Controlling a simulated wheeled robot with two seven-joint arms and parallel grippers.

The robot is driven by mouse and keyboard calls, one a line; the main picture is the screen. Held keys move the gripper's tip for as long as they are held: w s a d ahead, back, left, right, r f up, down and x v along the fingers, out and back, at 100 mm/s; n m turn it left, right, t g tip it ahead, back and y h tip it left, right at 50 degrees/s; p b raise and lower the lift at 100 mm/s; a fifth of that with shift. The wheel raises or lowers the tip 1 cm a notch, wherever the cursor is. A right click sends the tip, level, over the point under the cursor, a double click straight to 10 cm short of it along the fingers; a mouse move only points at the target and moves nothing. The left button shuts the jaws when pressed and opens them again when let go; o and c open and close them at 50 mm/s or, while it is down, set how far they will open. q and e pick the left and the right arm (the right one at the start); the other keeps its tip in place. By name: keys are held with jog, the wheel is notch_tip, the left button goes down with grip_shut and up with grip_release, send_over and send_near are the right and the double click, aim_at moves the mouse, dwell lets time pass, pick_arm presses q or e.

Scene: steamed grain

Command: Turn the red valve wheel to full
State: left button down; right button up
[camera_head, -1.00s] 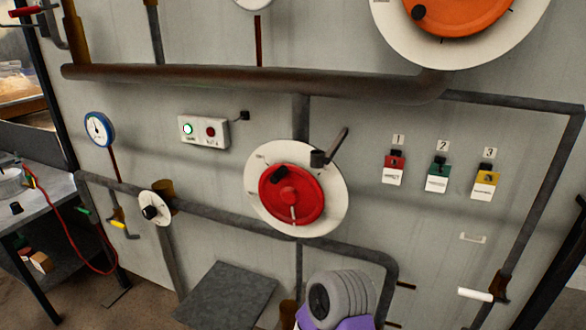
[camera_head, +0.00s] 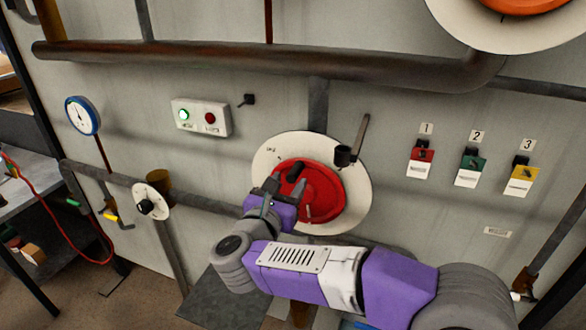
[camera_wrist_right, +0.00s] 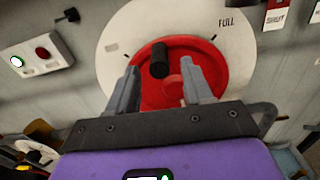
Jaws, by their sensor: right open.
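The red valve wheel (camera_head: 325,192) sits on a round white dial plate (camera_head: 358,208) on the grey wall panel. It also shows in the right wrist view (camera_wrist_right: 215,65), with its dark knob (camera_wrist_right: 159,60) standing out and the word FULL at the plate's upper right. My right gripper (camera_head: 280,183) is in front of the wheel's left part and hides some of it. In the wrist view its two fingers (camera_wrist_right: 161,84) are apart and empty, with the knob between and beyond them. Whether the fingers touch the wheel cannot be told. My left gripper is not in view.
A dark lever (camera_head: 360,140) sticks out at the plate's upper right. A box with a green and a red button (camera_head: 201,118) is at the upper left. Pipes (camera_head: 250,74) run above and below. Tagged switches (camera_head: 471,167) hang on the right. A small white dial (camera_head: 151,202) is at lower left.

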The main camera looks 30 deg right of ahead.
jog(key=shift+p+x, duration=0.4)
jog(key=shift+x, duration=2.35)
grip_shut()
